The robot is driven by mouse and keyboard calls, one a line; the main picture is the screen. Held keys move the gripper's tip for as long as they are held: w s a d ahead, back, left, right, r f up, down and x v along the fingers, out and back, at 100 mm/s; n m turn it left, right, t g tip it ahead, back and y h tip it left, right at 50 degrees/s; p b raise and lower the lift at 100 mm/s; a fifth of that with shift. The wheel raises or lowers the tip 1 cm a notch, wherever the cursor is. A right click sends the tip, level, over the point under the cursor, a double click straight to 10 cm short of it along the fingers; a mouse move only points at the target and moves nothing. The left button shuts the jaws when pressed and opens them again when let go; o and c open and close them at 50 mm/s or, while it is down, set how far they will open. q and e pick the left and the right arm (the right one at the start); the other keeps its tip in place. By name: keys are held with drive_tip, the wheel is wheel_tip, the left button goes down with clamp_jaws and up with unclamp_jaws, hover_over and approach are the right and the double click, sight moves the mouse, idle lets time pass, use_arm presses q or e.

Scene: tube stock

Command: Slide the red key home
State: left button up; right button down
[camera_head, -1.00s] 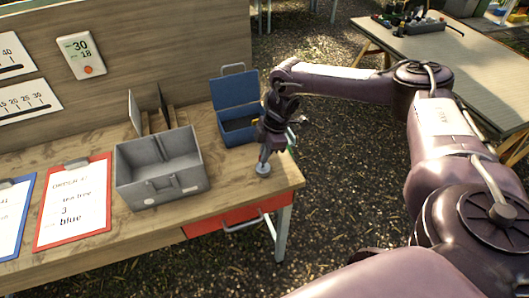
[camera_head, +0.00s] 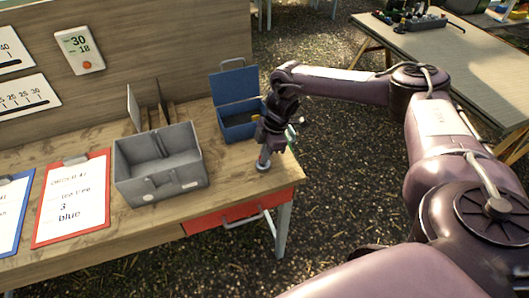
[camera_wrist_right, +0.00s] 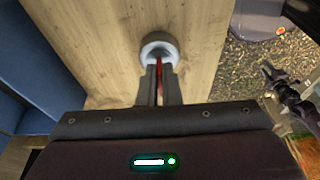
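The red key (camera_wrist_right: 160,69) shows as a thin red strip between the two fingers of my right gripper (camera_wrist_right: 162,75) in the right wrist view. The fingers are close together on it. Just beyond the fingertips is a round grey socket (camera_wrist_right: 158,42) on the wooden table top. The key's far end is at the socket, and I cannot tell how deep it sits. In the head view my right gripper (camera_head: 265,155) points down at the socket (camera_head: 262,167) near the table's right front corner; the key is hidden there. My left gripper is not in view.
A blue open box (camera_head: 240,122) stands just behind my right gripper. A grey open box (camera_head: 162,170) stands to the left, and a red clipboard (camera_head: 72,200) lies further left. A red drawer (camera_head: 215,223) is under the table edge. Bare wood surrounds the socket.

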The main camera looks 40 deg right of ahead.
drive_tip(key=c, duration=1.5)
unclamp_jaws()
drive_tip(key=shift+c, duration=0.2)
drive_tip(key=b+v, duration=0.2)
drive_tip(key=v, duration=0.5)
drive_tip(key=shift+r, duration=0.45)
drive_tip(key=shift+f, duration=0.1)
